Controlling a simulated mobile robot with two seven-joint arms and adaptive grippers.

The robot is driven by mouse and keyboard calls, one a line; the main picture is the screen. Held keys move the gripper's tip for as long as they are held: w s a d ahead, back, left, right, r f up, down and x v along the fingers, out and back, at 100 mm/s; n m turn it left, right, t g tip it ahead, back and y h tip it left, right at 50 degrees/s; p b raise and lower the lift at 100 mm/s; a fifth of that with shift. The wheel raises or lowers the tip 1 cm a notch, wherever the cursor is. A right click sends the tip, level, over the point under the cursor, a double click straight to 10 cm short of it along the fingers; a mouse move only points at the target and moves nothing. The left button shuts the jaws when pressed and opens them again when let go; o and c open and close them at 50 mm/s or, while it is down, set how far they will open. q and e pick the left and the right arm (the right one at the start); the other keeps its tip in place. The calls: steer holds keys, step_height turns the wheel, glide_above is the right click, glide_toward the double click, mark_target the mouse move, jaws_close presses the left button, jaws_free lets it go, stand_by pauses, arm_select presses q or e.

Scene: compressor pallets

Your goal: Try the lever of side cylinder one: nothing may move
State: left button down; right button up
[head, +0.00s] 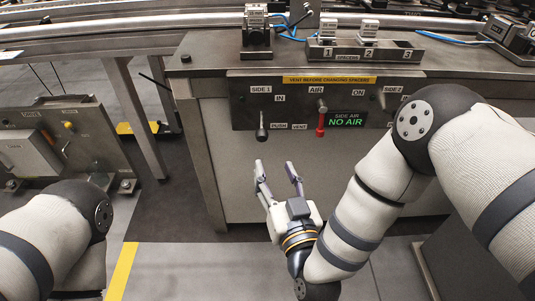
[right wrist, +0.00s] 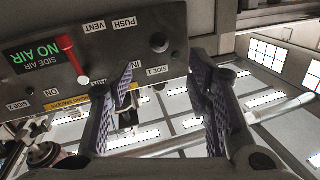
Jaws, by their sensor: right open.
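The side 1 lever (head: 262,128) is a short dark lever hanging down on the left of the control panel (head: 245,88), beside the PUSH label. In the right wrist view the panel is upside down, and a dark round knob (right wrist: 158,42) shows near the SIDE 1 label. The red air lever (head: 321,122) points down toward VENT; it also shows in the right wrist view (right wrist: 72,58). The display (head: 346,120) reads SIDE AIR NO AIR. My right gripper (head: 275,174) is open and empty, below and apart from the side 1 lever. My left gripper is out of view.
Above the panel, a bench top (head: 215,60) carries a numbered spacer rack (head: 345,54) and blue hoses. A second station (head: 60,145) stands at the left. Yellow floor tape (head: 122,270) runs at lower left. The space before the panel's cabinet is clear around my right gripper.

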mark_target(264, 139)
steer(key=b+x, duration=0.1)
steer(key=x, duration=1.1)
steer(key=shift+w+r, duration=0.15)
steer(key=shift+w, duration=0.1)
jaws_close()
